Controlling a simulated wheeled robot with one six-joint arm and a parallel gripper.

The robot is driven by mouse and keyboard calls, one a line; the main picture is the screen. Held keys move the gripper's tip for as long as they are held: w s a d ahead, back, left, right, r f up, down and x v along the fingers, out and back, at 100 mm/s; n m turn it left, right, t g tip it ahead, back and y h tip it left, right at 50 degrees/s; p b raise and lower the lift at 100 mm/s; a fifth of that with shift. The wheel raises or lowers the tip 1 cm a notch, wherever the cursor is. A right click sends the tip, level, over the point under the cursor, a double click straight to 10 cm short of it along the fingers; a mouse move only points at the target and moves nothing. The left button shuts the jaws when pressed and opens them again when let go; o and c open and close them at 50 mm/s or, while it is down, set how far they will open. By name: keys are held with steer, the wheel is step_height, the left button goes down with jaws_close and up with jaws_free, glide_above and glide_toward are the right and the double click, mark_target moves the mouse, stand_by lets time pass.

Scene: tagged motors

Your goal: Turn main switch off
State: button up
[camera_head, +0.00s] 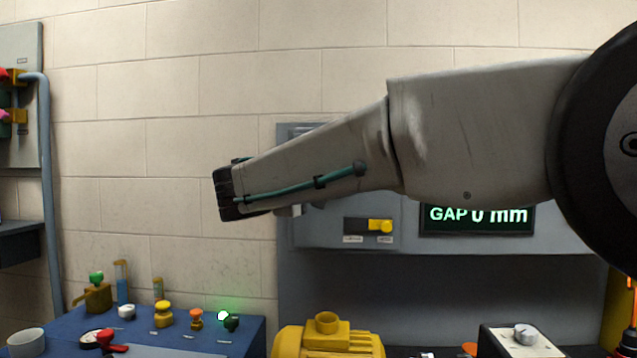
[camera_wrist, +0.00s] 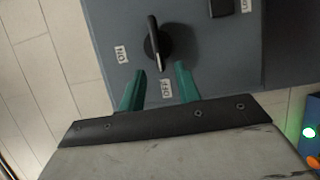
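A rotary switch (camera_wrist: 158,45) with a black bar handle sits on a grey-blue panel in the wrist view. The handle points nearly up and down in that picture, slightly tilted. Two white labels, one left of the knob (camera_wrist: 121,54) and one below it (camera_wrist: 166,88), carry lettering too small to read surely. My gripper (camera_wrist: 160,69) has its two green fingers apart, with the handle's lower end near the gap between the fingertips. I see no clear contact. In the head view my arm covers part of the wall cabinet, and I cannot make out the switch or my fingers there.
The cabinet (camera_head: 320,232) carries a yellow slide (camera_head: 380,225) and a display reading "GAP 0 mm" (camera_head: 478,217). Below stand a yellow motor housing (camera_head: 328,340), a blue bench (camera_head: 190,341) with several coloured knobs, and a lit green lamp (camera_head: 223,315). Bare wall lies left of my arm.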

steer(key=v, duration=0.3)
step_height(320, 180, down, 9)
steer(key=s+d+g, duration=0.2)
steer(key=d+g, duration=0.1)
steer(key=s+d+f+m+g, duration=0.25)
steer(key=s+d+f, duration=0.2)
steer(key=d, duration=0.25)
steer(key=s+d+f+m+g, duration=0.1)
steer(key=s+d+f+g, duration=0.35)
steer(key=d, duration=0.25)
steer(key=s+d+f+m+g+y, duration=0.1)
steer(key=s+d+f+m+y, duration=0.1)
steer(key=s+d, duration=0.3)
steer(key=s+d+f+m+g+y, duration=0.2)
steer(key=s+d, duration=0.4)
steer(key=s, duration=0.7)
steer(key=s+d+f+m+g+y, duration=0.2)
steer(key=s+d+f+m, duration=0.3)
steer(key=s, duration=0.4)
steer(key=shift+s+d+f+m+y, duration=0.3)
steer(key=shift+d+y, duration=0.2)
steer(key=shift+y, duration=0.2)
